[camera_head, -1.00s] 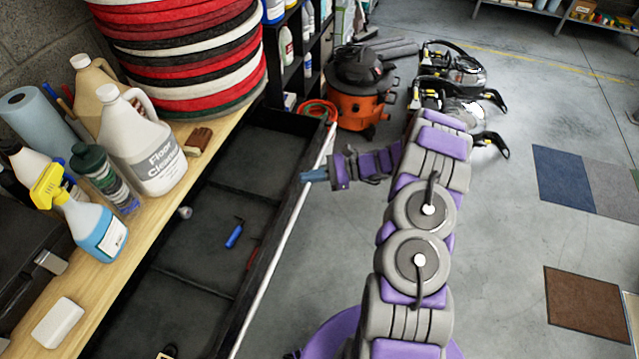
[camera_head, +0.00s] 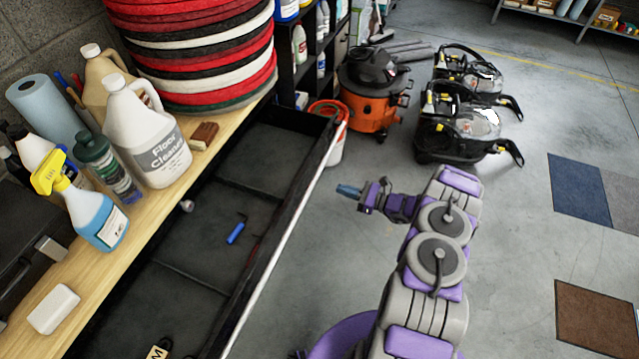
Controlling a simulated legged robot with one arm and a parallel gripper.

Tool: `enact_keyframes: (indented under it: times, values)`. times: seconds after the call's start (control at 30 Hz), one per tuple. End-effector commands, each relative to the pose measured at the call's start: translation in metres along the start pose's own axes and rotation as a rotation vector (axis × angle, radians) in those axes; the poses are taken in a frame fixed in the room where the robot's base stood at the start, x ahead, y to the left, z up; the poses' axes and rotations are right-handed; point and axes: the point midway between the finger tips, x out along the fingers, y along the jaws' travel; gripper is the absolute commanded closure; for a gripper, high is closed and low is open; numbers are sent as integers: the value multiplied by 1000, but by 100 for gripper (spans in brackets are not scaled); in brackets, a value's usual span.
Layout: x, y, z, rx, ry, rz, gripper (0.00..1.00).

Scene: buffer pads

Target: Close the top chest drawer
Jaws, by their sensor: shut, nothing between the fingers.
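The top chest drawer (camera_head: 287,222) is pulled out from under the wooden chest top (camera_head: 121,222). Its dark compartments hold a blue-handled tool (camera_head: 236,233) and a few small items. The drawer's front panel, with a pale outer edge, runs from bottom centre up toward the orange bucket. My gripper (camera_head: 348,190) is shut and empty, with blue fingertips pointing left. It is to the right of the drawer front, over the floor, with a visible gap between them.
On the chest top stand a floor cleaner jug (camera_head: 147,140), a spray bottle (camera_head: 88,212), a paper towel roll (camera_head: 44,112) and stacked pads (camera_head: 200,55). An orange bucket (camera_head: 335,143) and a vacuum (camera_head: 372,95) stand beyond the drawer's far end.

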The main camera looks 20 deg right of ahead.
Motion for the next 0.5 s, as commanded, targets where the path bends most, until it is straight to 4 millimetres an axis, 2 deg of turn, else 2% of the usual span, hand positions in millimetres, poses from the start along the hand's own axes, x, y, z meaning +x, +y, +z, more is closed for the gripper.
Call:
enact_keyframes:
  times: [0.1,0.3,0.5]
  values:
    - [25,1,-2,-1,2,4,100]
    - [61,0,-2,-2,2,3,100]
    - [85,0,-1,-2,1,2,100]
